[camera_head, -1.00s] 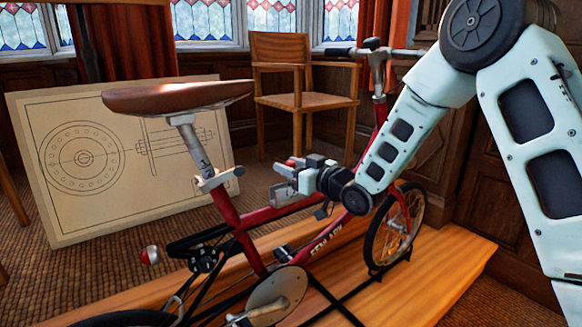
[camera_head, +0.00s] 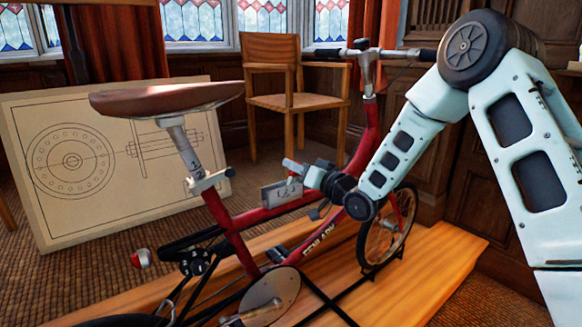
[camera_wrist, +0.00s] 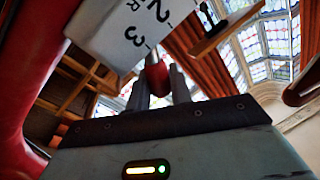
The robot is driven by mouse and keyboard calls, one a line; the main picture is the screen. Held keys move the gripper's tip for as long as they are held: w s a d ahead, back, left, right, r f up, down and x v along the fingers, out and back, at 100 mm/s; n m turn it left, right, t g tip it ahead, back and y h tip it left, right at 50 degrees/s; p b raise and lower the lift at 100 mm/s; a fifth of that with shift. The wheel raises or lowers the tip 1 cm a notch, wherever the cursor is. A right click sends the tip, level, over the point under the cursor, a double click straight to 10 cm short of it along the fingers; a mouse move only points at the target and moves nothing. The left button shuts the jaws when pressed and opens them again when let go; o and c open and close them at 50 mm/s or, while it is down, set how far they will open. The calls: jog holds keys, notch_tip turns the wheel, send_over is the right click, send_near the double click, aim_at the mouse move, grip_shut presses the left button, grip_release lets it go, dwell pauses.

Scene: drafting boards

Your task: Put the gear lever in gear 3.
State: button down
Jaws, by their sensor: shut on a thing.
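The gear lever has a red knob (camera_wrist: 156,76) and shows between my fingertips in the wrist view. Its pale plate (camera_wrist: 115,38) carries the marks 2, 3 and R; the knob appears nearer the 3 tick than the 2 tick, but the exact notch is unclear. The lever's stem is mostly hidden.
The brown saddle (camera_head: 165,97) is left of the plate and the handlebar (camera_head: 366,52) is beyond it. The bicycle stands on a wooden platform (camera_head: 440,262). A drawing board (camera_head: 60,210) leans at the left, and a wooden chair (camera_head: 297,102) stands behind.

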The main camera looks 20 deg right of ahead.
jog(key=c, duration=1.3)
grip_release()
jog(key=shift+s, duration=0.1)
jog(key=v, duration=1.7)
jog(key=shift+s+d, duration=0.1)
jog(key=shift+s, duration=0.05)
